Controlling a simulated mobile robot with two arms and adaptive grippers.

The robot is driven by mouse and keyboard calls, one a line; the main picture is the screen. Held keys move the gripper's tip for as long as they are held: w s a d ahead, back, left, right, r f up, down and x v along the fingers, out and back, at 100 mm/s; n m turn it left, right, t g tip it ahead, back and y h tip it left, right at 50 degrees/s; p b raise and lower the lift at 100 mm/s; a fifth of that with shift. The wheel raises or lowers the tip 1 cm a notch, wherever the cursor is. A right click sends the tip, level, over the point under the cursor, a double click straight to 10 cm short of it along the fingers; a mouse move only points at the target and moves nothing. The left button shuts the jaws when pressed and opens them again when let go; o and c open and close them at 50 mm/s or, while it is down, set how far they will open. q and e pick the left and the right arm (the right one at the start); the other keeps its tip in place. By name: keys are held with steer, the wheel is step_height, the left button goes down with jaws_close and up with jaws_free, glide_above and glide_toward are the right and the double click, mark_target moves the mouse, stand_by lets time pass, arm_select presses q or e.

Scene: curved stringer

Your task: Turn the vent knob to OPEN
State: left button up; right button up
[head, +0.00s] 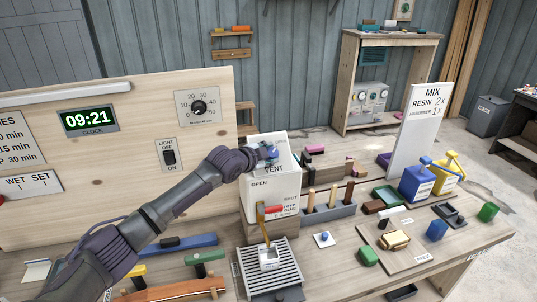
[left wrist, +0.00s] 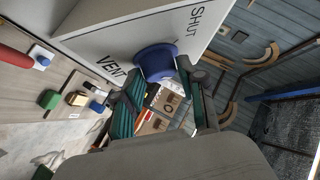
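The white vent box (head: 270,200) stands on the workbench. Its face is marked VENT, OPEN on the left and SHUT on the right. The blue vent knob (left wrist: 156,63) is on that face in the left wrist view; which mark it points to is hard to see. My left gripper (left wrist: 160,76) is at the knob, its teal fingers spread to either side. I cannot tell whether they press on it. In the head view my left gripper (head: 265,153) covers the upper part of the box and most of the knob. My right gripper is not in view.
A wooden panel with a clock (head: 89,120), a dial (head: 198,107) and a light switch (head: 169,156) stands behind my left arm. Right of the box are a rack of wooden handles (head: 328,212), blue and yellow jugs (head: 417,184) and a MIX sign (head: 417,130).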

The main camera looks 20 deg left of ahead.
arm_select(q)
steer(key=o, duration=0.3)
steer(key=shift+d, duration=0.1)
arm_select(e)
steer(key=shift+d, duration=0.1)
arm_select(q)
steer(key=v, duration=1.2)
